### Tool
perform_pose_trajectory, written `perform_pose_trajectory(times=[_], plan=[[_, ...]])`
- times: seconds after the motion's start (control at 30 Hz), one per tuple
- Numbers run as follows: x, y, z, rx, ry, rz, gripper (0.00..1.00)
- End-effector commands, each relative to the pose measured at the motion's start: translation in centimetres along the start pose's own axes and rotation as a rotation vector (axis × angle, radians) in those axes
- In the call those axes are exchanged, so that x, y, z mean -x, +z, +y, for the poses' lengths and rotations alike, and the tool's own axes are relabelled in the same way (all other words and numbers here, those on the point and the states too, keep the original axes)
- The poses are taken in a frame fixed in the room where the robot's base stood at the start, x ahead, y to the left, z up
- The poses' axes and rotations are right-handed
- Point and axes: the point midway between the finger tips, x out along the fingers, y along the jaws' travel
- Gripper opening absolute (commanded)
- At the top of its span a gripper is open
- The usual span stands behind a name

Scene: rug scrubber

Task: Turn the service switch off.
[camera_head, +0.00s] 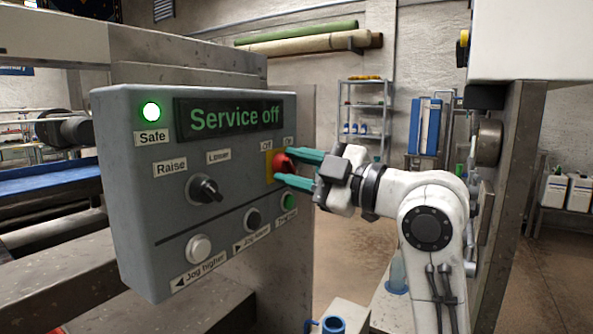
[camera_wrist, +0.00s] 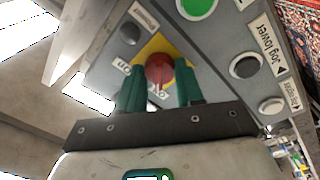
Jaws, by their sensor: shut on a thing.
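The service switch (camera_head: 284,162) is a red rotary knob on a yellow plate at the right side of the grey control panel (camera_head: 140,230). In the wrist view the red knob (camera_wrist: 159,70) sits between my green fingers. My gripper (camera_head: 281,167) is shut on the knob, with one finger on each side. The panel's display (camera_head: 229,116) reads "Service off". A green lamp (camera_head: 151,111) labelled "Safe" is lit. Labels by the switch are partly hidden by the fingers.
A black selector knob (camera_head: 205,190) marked Raise and Lower is left of the switch. Below are a white jog button (camera_head: 199,248), a black button (camera_head: 254,219) and a green button (camera_head: 288,201). A metal post stands right of my arm.

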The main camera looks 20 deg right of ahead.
Motion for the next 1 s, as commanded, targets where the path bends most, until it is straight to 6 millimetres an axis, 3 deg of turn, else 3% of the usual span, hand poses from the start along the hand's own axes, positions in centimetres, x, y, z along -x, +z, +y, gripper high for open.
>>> perform_pose_trajectory(times=[0.13,0.17,0.4,0.73,1.0], plan=[[0.0,0.0,-0.1,0.001,-0.002,-0.001,0.06],[0.0,0.0,-0.1,0.001,-0.002,-0.001,0.39],[0.0,0.0,-0.1,0.0,-0.001,0.0,0.62],[0.6,0.1,0.0,-0.001,0.001,-0.001,0.62],[5.1,0.2,0.0,0.0,0.003,-0.003,0.62]])
